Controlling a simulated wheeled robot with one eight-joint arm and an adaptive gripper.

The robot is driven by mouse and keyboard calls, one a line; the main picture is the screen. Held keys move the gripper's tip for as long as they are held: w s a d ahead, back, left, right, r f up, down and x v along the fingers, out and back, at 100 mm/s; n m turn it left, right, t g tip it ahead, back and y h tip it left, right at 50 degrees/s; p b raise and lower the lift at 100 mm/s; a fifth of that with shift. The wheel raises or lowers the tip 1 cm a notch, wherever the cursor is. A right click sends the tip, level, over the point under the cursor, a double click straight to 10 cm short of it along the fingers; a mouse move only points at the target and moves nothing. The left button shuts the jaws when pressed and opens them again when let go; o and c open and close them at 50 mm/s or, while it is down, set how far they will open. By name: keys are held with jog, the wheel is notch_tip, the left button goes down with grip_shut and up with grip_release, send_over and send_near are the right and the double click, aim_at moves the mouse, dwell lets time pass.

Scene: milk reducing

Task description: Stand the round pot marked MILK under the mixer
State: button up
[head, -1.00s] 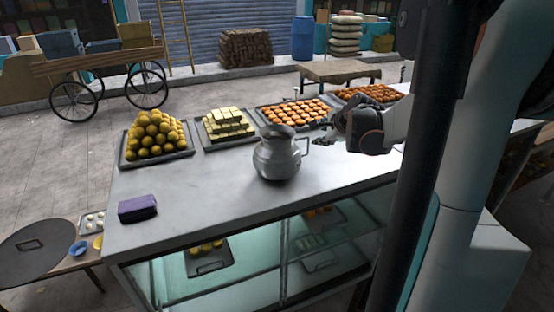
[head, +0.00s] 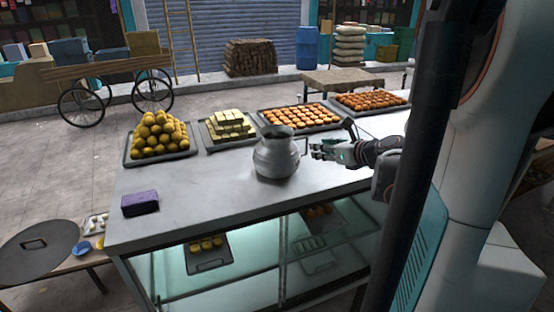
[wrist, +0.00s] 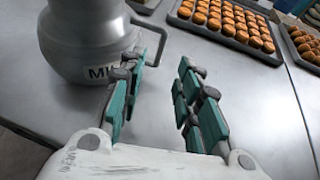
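The round grey metal pot (head: 276,155) stands upright on the counter in the head view, with its handle on the right side. In the wrist view the pot (wrist: 85,35) is at the upper left, with a label reading "MI" and the rest hidden behind a finger. My gripper (head: 325,150) is to the right of the pot, close to its handle. In the wrist view my gripper (wrist: 155,85) is open, its two teal-padded fingers apart with bare counter between them. Whether the left finger touches the pot, I cannot tell. No mixer can be made out.
The counter (head: 215,195) carries trays of yellow balls (head: 158,133), stacked pale blocks (head: 229,122) and orange sweets (head: 298,115) along its back edge. A purple box (head: 140,203) lies at the front left. The front middle of the counter is clear.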

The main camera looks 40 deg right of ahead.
jog(key=b, duration=0.2)
send_over(310, 165)
jog(key=shift+a+f, duration=0.1)
jog(key=shift+f, duration=1.15)
jog(key=shift+s+r, duration=0.1)
grip_shut()
